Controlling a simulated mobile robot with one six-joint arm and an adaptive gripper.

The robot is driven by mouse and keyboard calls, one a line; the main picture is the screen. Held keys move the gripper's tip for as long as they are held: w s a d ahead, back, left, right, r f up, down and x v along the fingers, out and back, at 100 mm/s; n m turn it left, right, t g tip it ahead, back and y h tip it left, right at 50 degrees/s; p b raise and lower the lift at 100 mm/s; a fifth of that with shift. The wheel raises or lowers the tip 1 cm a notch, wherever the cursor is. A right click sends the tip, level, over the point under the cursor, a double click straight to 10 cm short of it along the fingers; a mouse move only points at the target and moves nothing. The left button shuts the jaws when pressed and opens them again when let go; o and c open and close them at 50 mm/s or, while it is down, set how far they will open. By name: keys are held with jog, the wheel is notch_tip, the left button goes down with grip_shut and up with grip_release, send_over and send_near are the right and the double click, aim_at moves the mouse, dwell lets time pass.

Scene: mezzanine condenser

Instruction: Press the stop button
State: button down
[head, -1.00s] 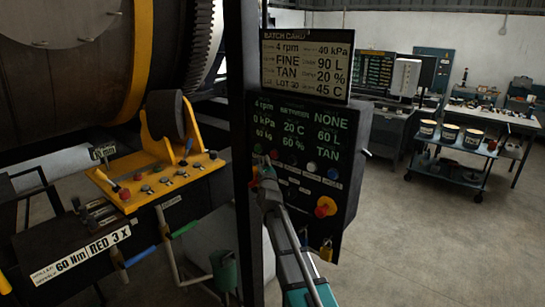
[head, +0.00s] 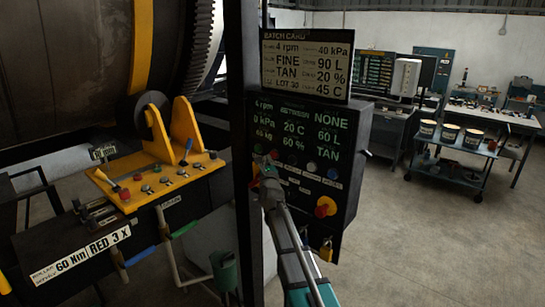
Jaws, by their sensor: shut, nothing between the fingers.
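The black control panel (head: 345,180) stands in the middle of the head view, with a green text display and a row of small buttons below it. A red button (head: 274,154) sits at the left of that row, with a green one beside it. A red knob on a yellow base (head: 325,207) sits lower right on the panel. The labels are too small to read, so I cannot tell which control is marked stop. My gripper (head: 264,167) is shut and empty at the panel's left side, close below the red button. I cannot tell whether it touches anything.
A dark post (head: 240,120) stands just left of my gripper. A large drum (head: 70,75) and a yellow bracket plate (head: 155,182) with knobs are at the left. A trolley with pails (head: 455,170) stands right; the floor between is clear.

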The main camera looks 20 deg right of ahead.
jog(key=shift+w+d, duration=0.5)
jog(key=shift+d, duration=0.25)
dwell(1.8)
jog(key=shift+s+a, duration=0.15)
jog(key=shift+a, duration=0.05)
dwell(0.3)
jog(key=shift+s+a, duration=0.4)
jog(key=shift+a, duration=0.1)
jog(key=shift+a, duration=0.1)
jog(key=s+a, duration=0.1)
jog(key=a, duration=0.1)
jog(key=s+a, duration=0.2)
dwell(0.8)
dwell(0.6)
